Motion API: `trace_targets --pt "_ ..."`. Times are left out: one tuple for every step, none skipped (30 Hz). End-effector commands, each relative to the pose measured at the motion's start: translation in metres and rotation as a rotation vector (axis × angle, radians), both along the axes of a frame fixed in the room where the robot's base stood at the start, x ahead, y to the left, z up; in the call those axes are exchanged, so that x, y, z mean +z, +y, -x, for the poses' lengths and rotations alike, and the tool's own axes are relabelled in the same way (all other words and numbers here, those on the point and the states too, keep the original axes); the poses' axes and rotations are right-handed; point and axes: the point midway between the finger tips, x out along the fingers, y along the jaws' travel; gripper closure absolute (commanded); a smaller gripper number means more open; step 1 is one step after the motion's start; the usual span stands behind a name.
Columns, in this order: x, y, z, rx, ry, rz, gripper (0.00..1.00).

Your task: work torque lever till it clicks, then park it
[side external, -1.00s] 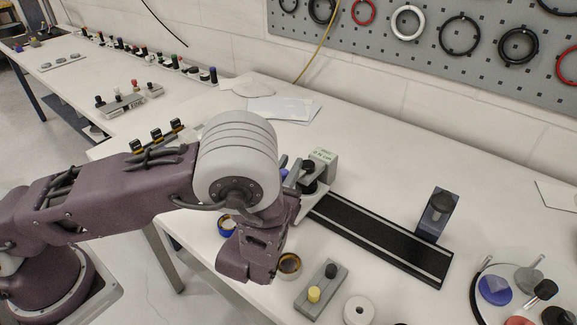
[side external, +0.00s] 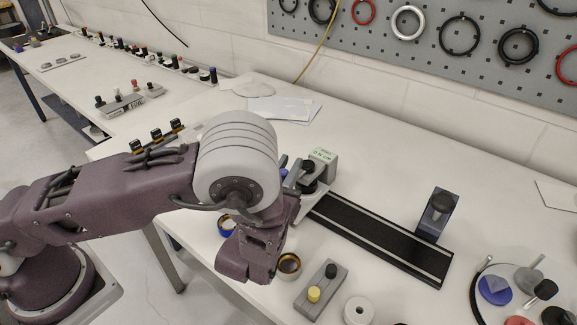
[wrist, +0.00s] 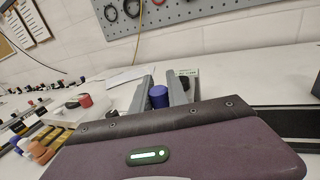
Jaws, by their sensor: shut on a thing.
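A blue cylindrical grip (wrist: 159,97), which looks like the torque lever's handle, stands between my gripper's two grey fingers (wrist: 161,92) in the wrist view. The fingers are shut on it. A black knob (side external: 307,167) is close to the fingers. The rest of the lever and its pivot are hidden.
A black rail (side external: 380,238) runs right from the fixture, with an upright dark stand (side external: 436,215) beside it. Tape rolls (side external: 289,265), a grey block with yellow and black knobs (side external: 320,290) and a white ring (side external: 358,310) lie in front. The table behind is mostly clear.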

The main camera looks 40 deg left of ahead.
Motion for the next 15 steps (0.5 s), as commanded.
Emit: trace_targets --pt "0.0 0.0 0.0 -0.005 0.0 -0.001 1.0" --pt "0.0 0.001 0.0 -0.011 0.002 -0.002 1.0" --pt "0.0 0.001 0.0 -0.02 0.002 -0.003 1.0" --pt "0.0 0.002 0.0 -0.029 0.002 -0.003 1.0" --pt "-0.001 0.003 0.0 -0.041 0.003 -0.003 1.0" --pt "-0.001 0.004 0.0 -0.058 0.003 -0.003 1.0" --pt "-0.001 0.005 -0.001 -0.074 0.003 -0.004 1.0" --pt "-0.001 0.005 -0.001 -0.092 0.004 -0.004 1.0" --pt "-0.001 0.007 -0.001 -0.118 0.004 -0.006 1.0" --pt "-0.001 0.008 -0.002 -0.139 0.005 -0.006 1.0" --pt "-0.001 0.009 -0.002 -0.162 0.005 -0.006 1.0" --pt "-0.001 0.011 -0.003 -0.193 0.006 -0.006 1.0" --pt "-0.001 0.013 -0.004 -0.218 0.006 -0.007 1.0" --pt "-0.001 0.014 -0.004 -0.245 0.006 -0.006 1.0" --pt "-0.002 0.015 -0.005 -0.281 0.006 -0.006 1.0"
